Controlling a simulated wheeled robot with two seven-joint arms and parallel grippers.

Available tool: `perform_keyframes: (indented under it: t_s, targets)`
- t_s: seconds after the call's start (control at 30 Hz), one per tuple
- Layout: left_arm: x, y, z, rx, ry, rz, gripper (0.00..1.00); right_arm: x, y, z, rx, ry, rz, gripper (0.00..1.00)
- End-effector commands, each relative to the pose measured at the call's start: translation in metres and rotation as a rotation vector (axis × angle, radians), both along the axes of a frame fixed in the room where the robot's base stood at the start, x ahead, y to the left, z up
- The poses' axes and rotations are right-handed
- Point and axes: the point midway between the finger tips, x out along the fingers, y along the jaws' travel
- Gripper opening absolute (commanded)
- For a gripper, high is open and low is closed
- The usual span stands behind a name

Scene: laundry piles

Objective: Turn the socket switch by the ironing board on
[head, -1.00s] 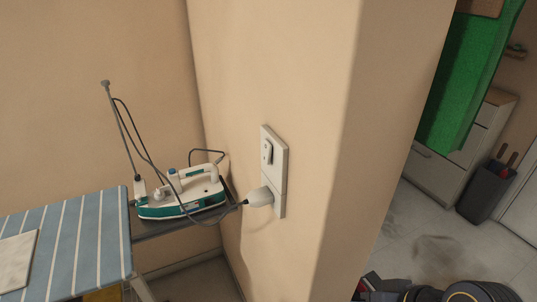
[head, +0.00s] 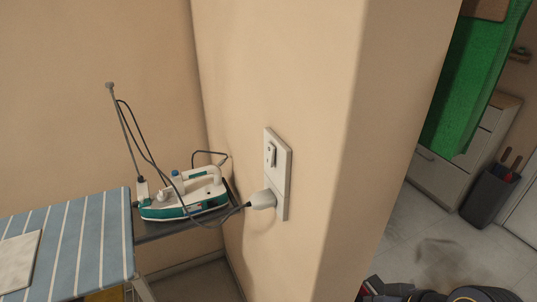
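The socket switch (head: 270,154) is a small white rocker on the upper part of a white wall plate (head: 287,187), on the beige wall right of the ironing board. I cannot tell its on or off position. A white plug (head: 262,199) sits in the lower socket, with a dark cord running to the iron. The ironing board (head: 75,240) has a blue and white striped cover and stands at the lower left. The iron (head: 185,196), white and teal, rests on the board's end stand. Neither gripper can be made out; part of my arm shows at the bottom right edge.
A wall corner (head: 352,150) juts out just right of the socket. Beyond it are a hanging green cloth (head: 470,85), a white drawer cabinet (head: 450,180) and a dark bin (head: 488,194). The cord holder rod (head: 124,130) rises above the iron. The wall around the switch is clear.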

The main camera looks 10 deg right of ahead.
Motion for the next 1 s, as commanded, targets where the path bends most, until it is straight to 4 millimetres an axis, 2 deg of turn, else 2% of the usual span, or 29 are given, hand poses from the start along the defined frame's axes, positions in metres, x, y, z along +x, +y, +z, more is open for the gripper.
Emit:
perform_keyframes:
  t_s: [0.2,0.47,1.0]
  targets:
    - [0.0000,0.0000,0.0000,0.000,0.000,0.000,0.58,0.0000,0.0000,0.0000,0.000,0.000,0.000,0.35]
    - [0.0000,0.0000,0.0000,0.000,0.000,0.000,0.58,0.0000,0.0000,0.0000,0.000,0.000,0.000,0.01]
    - [0.0000,0.0000,0.0000,0.000,0.000,0.000,0.58,0.0000,0.0000,0.0000,0.000,0.000,0.000,0.00]
